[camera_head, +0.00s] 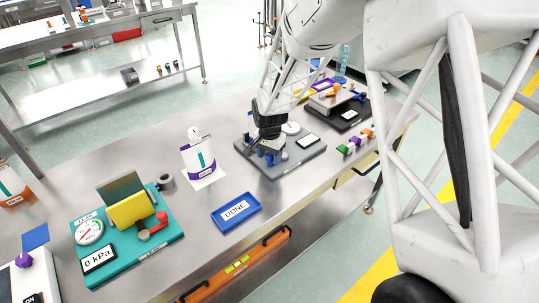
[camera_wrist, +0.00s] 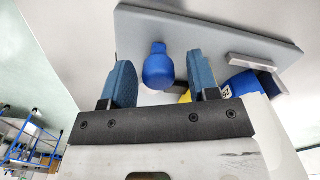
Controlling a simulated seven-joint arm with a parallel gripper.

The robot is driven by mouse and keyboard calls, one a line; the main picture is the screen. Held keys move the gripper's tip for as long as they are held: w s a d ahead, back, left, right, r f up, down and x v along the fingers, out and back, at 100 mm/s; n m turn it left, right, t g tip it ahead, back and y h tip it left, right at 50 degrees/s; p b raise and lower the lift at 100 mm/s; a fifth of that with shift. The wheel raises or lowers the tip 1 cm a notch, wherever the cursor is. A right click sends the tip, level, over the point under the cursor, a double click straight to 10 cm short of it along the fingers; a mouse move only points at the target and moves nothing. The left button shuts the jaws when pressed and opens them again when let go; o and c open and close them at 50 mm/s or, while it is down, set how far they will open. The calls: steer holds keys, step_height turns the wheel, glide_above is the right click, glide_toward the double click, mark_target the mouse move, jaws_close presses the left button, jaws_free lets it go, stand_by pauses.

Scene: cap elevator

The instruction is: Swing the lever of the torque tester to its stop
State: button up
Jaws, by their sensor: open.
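The torque tester appears to be the grey plate (camera_head: 300,160) with a round white dial (camera_head: 291,127) and blue parts, at the middle of the bench. My gripper (camera_head: 268,148) is over this plate and hides part of it. In the wrist view the plate (camera_wrist: 205,32) lies beyond my gripper (camera_wrist: 162,80). A round blue knob (camera_wrist: 158,70), which looks like the lever's end, shows between the two blue fingers, with gaps on both sides. The fingers are open and hold nothing. The rest of the lever is hard to make out.
A teal board (camera_head: 170,245) with a gauge and yellow block stands at the front left. A blue DONE tray (camera_head: 236,211) and a white-purple pouch (camera_head: 198,158) lie left of the tester. A dark plate (camera_head: 345,117) and small coloured pieces (camera_head: 355,141) are to its right.

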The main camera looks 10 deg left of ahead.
steer(key=shift+r, duration=3.9)
steer(key=shift+s+d+r, duration=0.15)
steer(key=shift+d+r, duration=0.1)
steer(key=shift+r, duration=0.05)
steer(key=s+d+r+n+t, duration=0.1)
steer(key=s+d+r+n, duration=0.1)
steer(key=s+d+r, duration=0.85)
steer(key=s+d+r+n+t, duration=0.1)
steer(key=s+d+r, duration=0.6)
steer(key=s+d, duration=0.5)
steer(key=s+d+n, duration=0.1)
steer(key=s+d, duration=0.2)
steer(key=s, duration=1)
steer(key=shift+s+d+r+t, duration=0.25)
steer(key=shift+s+d+t, duration=0.05)
steer(key=shift+s, duration=0.05)
